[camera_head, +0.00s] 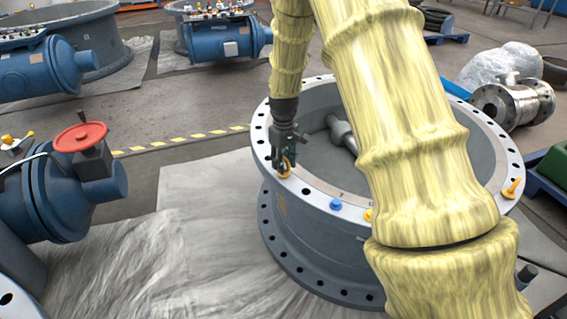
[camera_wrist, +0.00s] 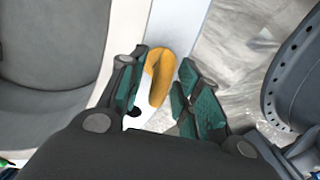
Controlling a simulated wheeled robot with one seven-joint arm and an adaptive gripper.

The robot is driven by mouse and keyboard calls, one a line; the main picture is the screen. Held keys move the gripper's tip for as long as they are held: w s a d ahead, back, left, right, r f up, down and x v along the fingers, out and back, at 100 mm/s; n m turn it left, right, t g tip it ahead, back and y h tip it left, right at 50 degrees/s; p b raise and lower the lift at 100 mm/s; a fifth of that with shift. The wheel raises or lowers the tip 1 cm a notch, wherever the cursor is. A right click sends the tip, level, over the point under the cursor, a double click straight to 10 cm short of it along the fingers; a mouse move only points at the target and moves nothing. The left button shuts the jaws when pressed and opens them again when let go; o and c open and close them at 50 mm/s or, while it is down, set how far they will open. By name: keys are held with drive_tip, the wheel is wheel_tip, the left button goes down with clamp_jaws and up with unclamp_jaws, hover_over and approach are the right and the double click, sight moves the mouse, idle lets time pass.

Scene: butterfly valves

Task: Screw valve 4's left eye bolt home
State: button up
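The valve body (camera_head: 310,236) is a large grey ring with a drilled flange (camera_head: 313,187) on top, standing on the floor. A yellow eye bolt (camera_head: 285,170) stands at the left of this flange. My gripper (camera_head: 284,158) reaches down over it from above. In the wrist view the eye bolt (camera_wrist: 159,78) stands between the two green-padded fingers of my gripper (camera_wrist: 162,92). The fingers are apart, with a visible gap on the bolt's right side; the left finger is very near it, and I cannot tell whether it touches. The bolt's thread is hidden.
A blue cap (camera_head: 336,204) and a yellow piece (camera_head: 368,215) sit on the front rim; another yellow eye bolt (camera_head: 511,188) is at the right. A blue valve with a red handwheel (camera_head: 80,137) stands at left. My arm hides much of the ring.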

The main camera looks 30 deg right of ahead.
drive_tip(key=shift+c, duration=0.2)
clamp_jaws()
drive_tip(key=shift+r+m+p, duration=0.2)
drive_tip(key=shift+m+p, duration=0.1)
drive_tip(key=shift+p, duration=0.4)
